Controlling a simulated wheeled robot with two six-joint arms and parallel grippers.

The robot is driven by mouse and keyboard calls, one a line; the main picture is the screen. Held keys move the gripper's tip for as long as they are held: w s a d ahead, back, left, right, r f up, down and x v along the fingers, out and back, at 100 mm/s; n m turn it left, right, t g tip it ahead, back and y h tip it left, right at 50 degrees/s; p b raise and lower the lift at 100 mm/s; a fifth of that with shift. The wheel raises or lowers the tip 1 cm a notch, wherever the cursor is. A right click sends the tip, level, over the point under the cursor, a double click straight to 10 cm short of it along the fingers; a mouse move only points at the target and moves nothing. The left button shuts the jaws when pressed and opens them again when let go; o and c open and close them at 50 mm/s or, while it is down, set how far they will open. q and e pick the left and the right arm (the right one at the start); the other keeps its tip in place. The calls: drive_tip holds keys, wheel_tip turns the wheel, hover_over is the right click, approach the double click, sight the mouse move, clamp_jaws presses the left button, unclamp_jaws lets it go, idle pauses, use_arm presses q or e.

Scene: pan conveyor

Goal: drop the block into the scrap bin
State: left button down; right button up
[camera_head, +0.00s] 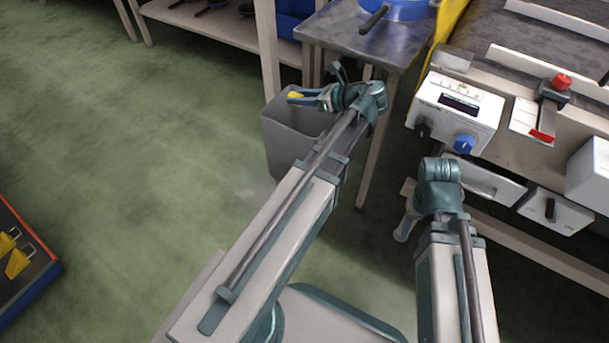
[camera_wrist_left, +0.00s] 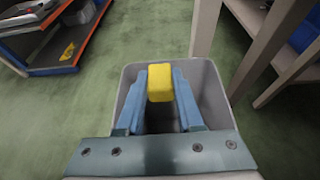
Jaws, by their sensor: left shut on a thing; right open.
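A yellow block (camera_wrist_left: 160,83) is held between the two blue fingers of my left gripper (camera_wrist_left: 159,88) in the left wrist view. In the head view the block (camera_head: 295,96) shows small at the tip of my left gripper (camera_head: 308,97), which is shut on it. The grey scrap bin (camera_head: 284,145) stands on the floor. The gripper and block are above the bin's opening. In the left wrist view the bin (camera_wrist_left: 214,100) lies behind and below the block, and its inside is partly hidden by the gripper. My right gripper (camera_head: 405,218) is open and low beside the conveyor.
A metal-topped table (camera_head: 345,35) with a blue pan (camera_head: 400,8) stands beside the bin, one leg close to it. The conveyor's control box (camera_head: 455,108) is at right. Wooden shelving (camera_head: 215,25) is at the back.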

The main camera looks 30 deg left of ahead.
use_arm(q)
drive_tip(key=shift+f+b, duration=1.1)
drive_tip(key=shift+f, duration=0.45)
drive_tip(key=shift+c, duration=2.3)
unclamp_jaws()
drive_tip(key=shift+r, duration=0.2)
wheel_tip(320, 180, up, 4)
drive_tip(key=p, duration=0.4)
drive_tip(key=shift+r+p, duration=0.2)
drive_tip(key=shift+p, duration=0.2)
drive_tip(key=s+d, duration=0.8)
drive_tip(key=s, duration=0.5)
drive_tip(key=shift+s+r, duration=0.15)
drive_tip(key=shift+s, duration=0.25)
drive_tip(key=shift+d, duration=0.1)
